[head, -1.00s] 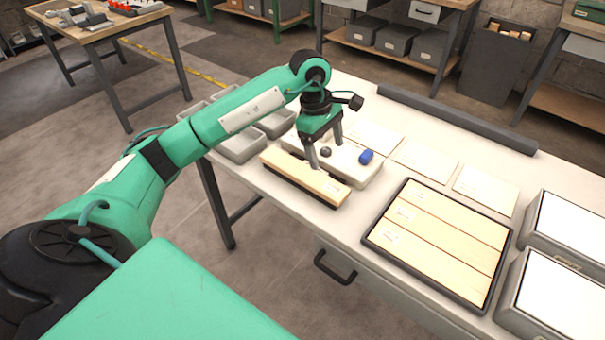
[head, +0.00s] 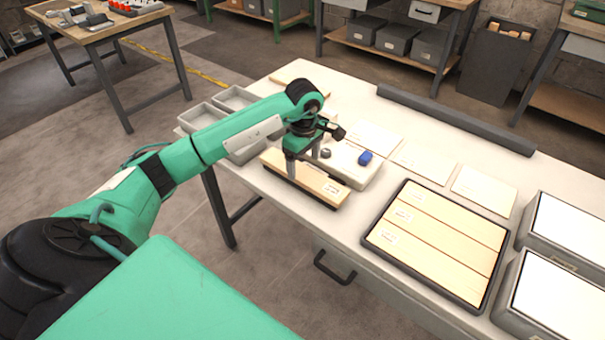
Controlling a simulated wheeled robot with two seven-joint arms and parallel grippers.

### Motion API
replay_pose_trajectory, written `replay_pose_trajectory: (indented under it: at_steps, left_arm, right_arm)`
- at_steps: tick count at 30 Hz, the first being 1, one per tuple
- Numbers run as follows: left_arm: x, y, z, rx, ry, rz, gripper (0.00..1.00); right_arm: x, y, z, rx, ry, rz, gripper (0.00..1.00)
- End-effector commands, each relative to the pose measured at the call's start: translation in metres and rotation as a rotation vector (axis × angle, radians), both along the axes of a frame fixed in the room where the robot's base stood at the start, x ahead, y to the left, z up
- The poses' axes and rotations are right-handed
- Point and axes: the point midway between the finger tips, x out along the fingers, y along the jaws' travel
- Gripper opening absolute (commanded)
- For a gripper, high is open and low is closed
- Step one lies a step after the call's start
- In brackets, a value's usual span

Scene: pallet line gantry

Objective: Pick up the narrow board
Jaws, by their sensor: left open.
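A single narrow light-wood board (head: 322,187) with a small white label lies on a dark base near the table's front edge. My left gripper (head: 303,166) is open and low over the left half of this board, pointing down. One finger shows over the board and the other near its back edge. I cannot tell whether either finger touches it. The arm and gripper hide part of the board's left end. My right gripper is not in view.
A pale block (head: 365,176) with a blue knob (head: 365,158) stands right behind the board. A dark-rimmed tray (head: 369,240) holds three wider boards to the right. Grey bins (head: 244,155) stand left, white-topped boxes (head: 553,291) far right. A dark bar (head: 455,118) lies along the back.

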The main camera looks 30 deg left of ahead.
Motion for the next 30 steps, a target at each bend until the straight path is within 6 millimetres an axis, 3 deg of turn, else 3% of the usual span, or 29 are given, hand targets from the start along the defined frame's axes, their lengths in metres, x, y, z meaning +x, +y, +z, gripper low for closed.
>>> replay_pose_trajectory:
  at_steps: [7, 16, 17, 24, 26, 30]
  left_arm:
    - [0.004, 0.003, -0.035, -0.002, 0.003, 0.000, 0.80]
    - [0.005, 0.004, -0.042, -0.001, 0.000, 0.000, 0.80]
    - [0.005, 0.004, -0.042, -0.001, 0.000, 0.000, 0.78]
    - [0.005, 0.004, -0.042, -0.001, 0.000, 0.000, 0.31]
    - [0.005, 0.004, -0.041, -0.001, 0.000, 0.000, 0.24]
    - [0.005, 0.004, -0.041, -0.001, 0.000, 0.000, 0.24]
  right_arm:
    - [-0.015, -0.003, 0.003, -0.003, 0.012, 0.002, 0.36]
    - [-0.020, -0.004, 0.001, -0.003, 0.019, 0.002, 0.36]
    - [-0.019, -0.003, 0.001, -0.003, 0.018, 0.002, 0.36]
    - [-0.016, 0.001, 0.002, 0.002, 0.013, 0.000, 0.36]
    - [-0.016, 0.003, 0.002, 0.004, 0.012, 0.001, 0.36]
    - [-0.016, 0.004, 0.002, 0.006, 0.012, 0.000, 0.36]
